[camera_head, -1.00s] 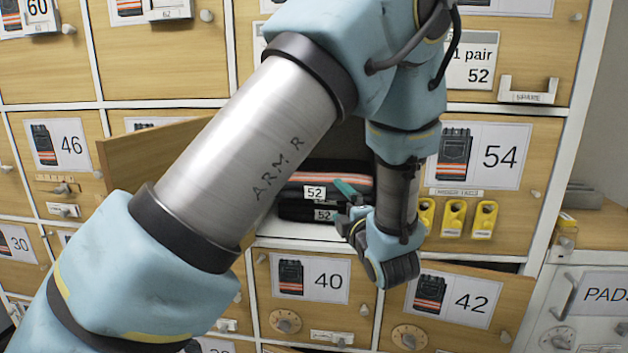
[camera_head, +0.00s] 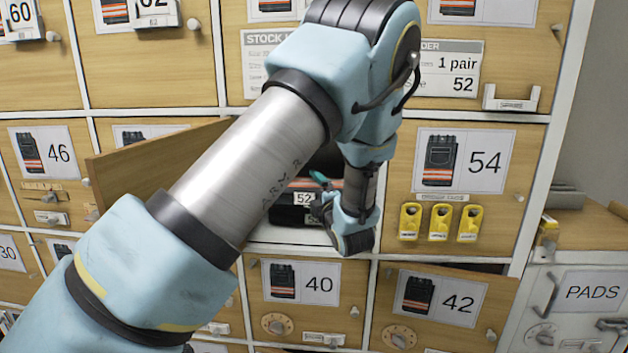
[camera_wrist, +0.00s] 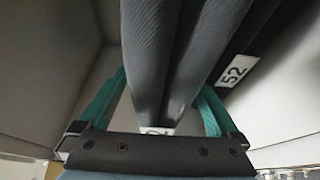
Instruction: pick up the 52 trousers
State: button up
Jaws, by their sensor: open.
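Folded dark trousers with 52 tags lie stacked in the open compartment in the head view. The upper pair (camera_head: 284,197) lies on the lower pair (camera_head: 290,216), and my arm hides much of both. My gripper (camera_head: 318,188), with teal fingers, is at the compartment's front, by the tags. In the wrist view my gripper (camera_wrist: 162,90) is open, with a finger on either side of one dark folded pair (camera_wrist: 150,55); its white tag is partly cut off by the gripper body. Another pair (camera_wrist: 262,40) with a 52 tag lies to the right. I cannot tell whether the fingers touch cloth.
An open wooden door (camera_head: 130,170) stands out left of the compartment, behind my arm. The 54 door (camera_head: 500,200) with yellow tags (camera_head: 439,223) is shut on the right. The 42 door (camera_head: 490,310) below stands slightly ajar. Pale compartment walls (camera_wrist: 50,60) flank the gripper.

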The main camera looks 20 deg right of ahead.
jog(key=shift+c, duration=0.4)
grip_shut()
jog(key=shift+r, duration=0.1)
dwell(0.4)
